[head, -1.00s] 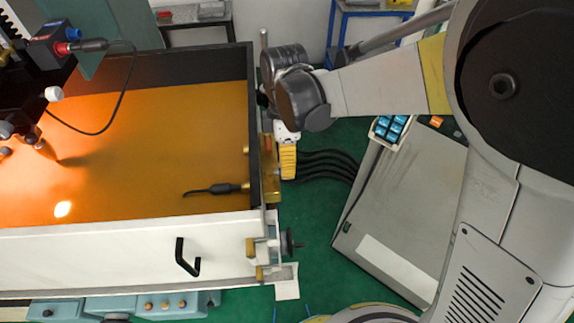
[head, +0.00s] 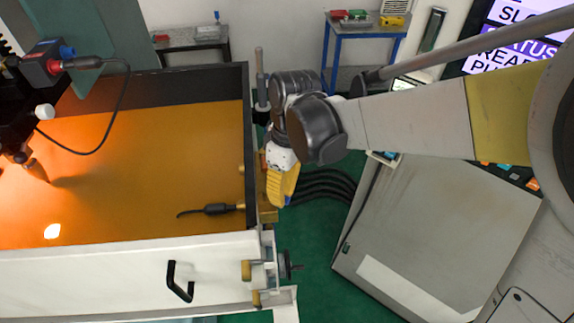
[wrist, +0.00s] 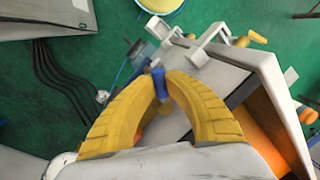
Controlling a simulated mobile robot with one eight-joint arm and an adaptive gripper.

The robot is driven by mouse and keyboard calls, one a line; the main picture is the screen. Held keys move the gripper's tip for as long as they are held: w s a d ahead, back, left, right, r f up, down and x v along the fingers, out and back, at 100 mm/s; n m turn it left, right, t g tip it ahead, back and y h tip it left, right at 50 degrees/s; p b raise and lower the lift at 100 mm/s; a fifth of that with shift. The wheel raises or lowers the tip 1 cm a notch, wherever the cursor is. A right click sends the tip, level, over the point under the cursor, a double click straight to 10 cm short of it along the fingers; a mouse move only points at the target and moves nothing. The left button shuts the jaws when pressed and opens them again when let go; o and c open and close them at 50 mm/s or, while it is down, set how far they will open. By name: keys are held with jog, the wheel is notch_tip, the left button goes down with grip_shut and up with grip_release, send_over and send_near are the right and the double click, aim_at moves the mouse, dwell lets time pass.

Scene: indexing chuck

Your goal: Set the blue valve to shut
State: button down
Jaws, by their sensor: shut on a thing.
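The blue valve (wrist: 158,84) shows in the wrist view as a small upright blue handle between my fingertips. My gripper (wrist: 159,78) has its two yellow, ribbed fingers closed on it from both sides. In the head view my gripper (head: 281,188) is at the right outer side of the tank, fingers pointing down and tilted. The valve is hidden behind my fingers there. I cannot tell the valve's setting, and its body is mostly covered.
The tank (head: 120,250) with orange liquid and a white front wall lies left of my gripper. Black hoses (head: 325,183) run right from beside my fingers to a grey cabinet (head: 430,240). A black hand knob (head: 290,266) sticks out at the tank's lower corner. Green floor lies between.

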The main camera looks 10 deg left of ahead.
jog(key=shift+s+a+m+t+y+b, duration=0.1)
jog(key=shift+s+a+m+y+b, duration=0.15)
jog(key=shift+m, duration=0.8)
jog(key=shift+s+a+m+t+y+b, duration=0.15)
jog(key=shift+s+m, duration=0.2)
jog(key=shift+m, duration=0.65)
jog(key=shift+s+a+m+t+y+b, duration=0.1)
jog(key=shift+s+a+m, duration=0.15)
jog(key=shift+m, duration=0.8)
jog(key=shift+s, duration=0.1)
jog(key=c, duration=1.4)
grip_release()
